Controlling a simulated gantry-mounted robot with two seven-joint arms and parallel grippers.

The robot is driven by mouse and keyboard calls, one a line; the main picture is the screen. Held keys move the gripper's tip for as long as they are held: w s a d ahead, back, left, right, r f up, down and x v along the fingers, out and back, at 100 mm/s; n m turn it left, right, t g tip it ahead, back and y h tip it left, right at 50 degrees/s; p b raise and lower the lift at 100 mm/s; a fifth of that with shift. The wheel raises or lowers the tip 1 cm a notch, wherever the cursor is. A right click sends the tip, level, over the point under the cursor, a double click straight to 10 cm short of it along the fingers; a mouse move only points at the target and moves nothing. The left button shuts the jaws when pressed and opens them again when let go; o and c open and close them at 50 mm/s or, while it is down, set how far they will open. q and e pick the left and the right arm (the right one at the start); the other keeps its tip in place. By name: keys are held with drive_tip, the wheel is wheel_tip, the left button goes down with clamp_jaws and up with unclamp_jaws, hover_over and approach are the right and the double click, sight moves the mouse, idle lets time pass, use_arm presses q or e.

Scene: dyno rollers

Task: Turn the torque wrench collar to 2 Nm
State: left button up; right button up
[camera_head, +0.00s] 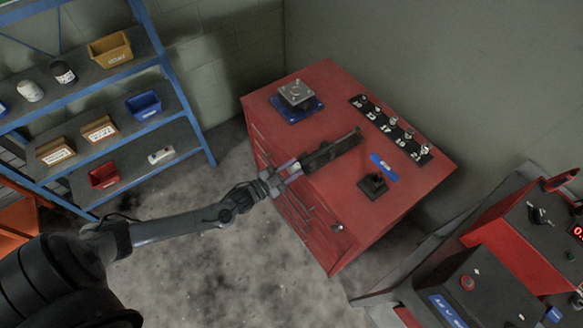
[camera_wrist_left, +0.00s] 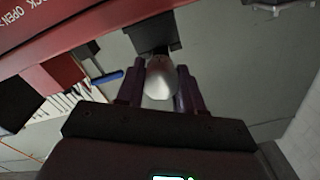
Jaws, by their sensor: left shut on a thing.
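The torque wrench lies in a long black holder (camera_head: 332,151) on top of the red tool cabinet. Its pale rounded end (camera_wrist_left: 160,82) sticks out past the cabinet's left edge. My left gripper (camera_head: 287,172) is at that end, with its fingers closed around it. In the left wrist view the dark fingers (camera_wrist_left: 159,90) sit on both sides of the pale end, and a black block (camera_wrist_left: 154,35) is just beyond it. The fingers hide part of the end. I cannot read any scale or setting on it. My right gripper is not in view.
The red cabinet (camera_head: 413,198) also bears a metal block on a blue base (camera_head: 297,95), a row of sockets (camera_head: 391,128), a blue strip (camera_head: 384,167) and a small black block (camera_head: 372,184). A blue shelf (camera_head: 172,68) stands left; a red machine (camera_head: 497,241) stands right.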

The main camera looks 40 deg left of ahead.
use_arm(q)
drive_tip(key=m, duration=0.5)
drive_tip(key=shift+d+m+p, duration=0.1)
drive_tip(key=shift+m+p, duration=0.2)
drive_tip(key=shift+p, duration=0.1)
drive_tip(key=shift+m, duration=1.8)
drive_tip(key=o, duration=1)
drive_tip(key=shift+f, duration=0.1)
drive_tip(key=shift+s, duration=0.55)
drive_tip(key=v, duration=0.9)
drive_tip(key=shift+s+a, duration=0.25)
drive_tip(key=shift+s, duration=0.1)
